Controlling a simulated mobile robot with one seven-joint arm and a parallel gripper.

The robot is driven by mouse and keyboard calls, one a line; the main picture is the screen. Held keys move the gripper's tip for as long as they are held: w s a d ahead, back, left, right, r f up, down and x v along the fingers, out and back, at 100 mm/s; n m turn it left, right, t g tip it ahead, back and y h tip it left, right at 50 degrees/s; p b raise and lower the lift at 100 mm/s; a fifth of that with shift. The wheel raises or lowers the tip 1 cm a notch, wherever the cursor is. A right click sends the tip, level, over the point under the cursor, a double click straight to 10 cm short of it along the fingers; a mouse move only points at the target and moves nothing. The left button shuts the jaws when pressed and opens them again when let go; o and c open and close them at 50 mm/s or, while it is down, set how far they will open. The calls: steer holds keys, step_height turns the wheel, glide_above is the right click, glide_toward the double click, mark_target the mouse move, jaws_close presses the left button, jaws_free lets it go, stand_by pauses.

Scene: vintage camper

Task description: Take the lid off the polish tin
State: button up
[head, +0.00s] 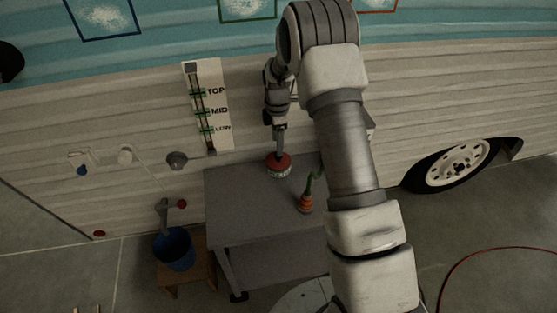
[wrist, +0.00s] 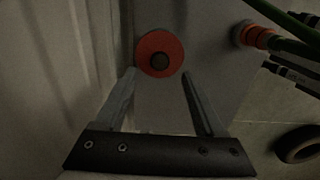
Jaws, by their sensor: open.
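The polish tin stands on the grey table (head: 240,212), near its back edge by the camper wall. Its round red lid (head: 278,159) has a dark knob in the middle and sits on the tin; a little of the tin's pale side (head: 279,173) shows below it. In the wrist view the lid (wrist: 150,62) is seen from above. My gripper (wrist: 160,72) is open, with its two fingers on either side of the lid's lower part in the picture. The head view shows my gripper (head: 279,153) pointing down right over the lid. I cannot tell whether the fingers touch it.
An orange hose fitting with a green hose (head: 306,202) stands on the table to the right of the tin. A blue bucket (head: 174,250) rests on a wooden stool (head: 197,272) at the left. The camper wall is close behind the table. The table's front left is clear.

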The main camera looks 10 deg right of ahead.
step_height(320, 180, down, 5)
steer(key=shift+d, duration=0.1)
jaws_close()
stand_by(0.4)
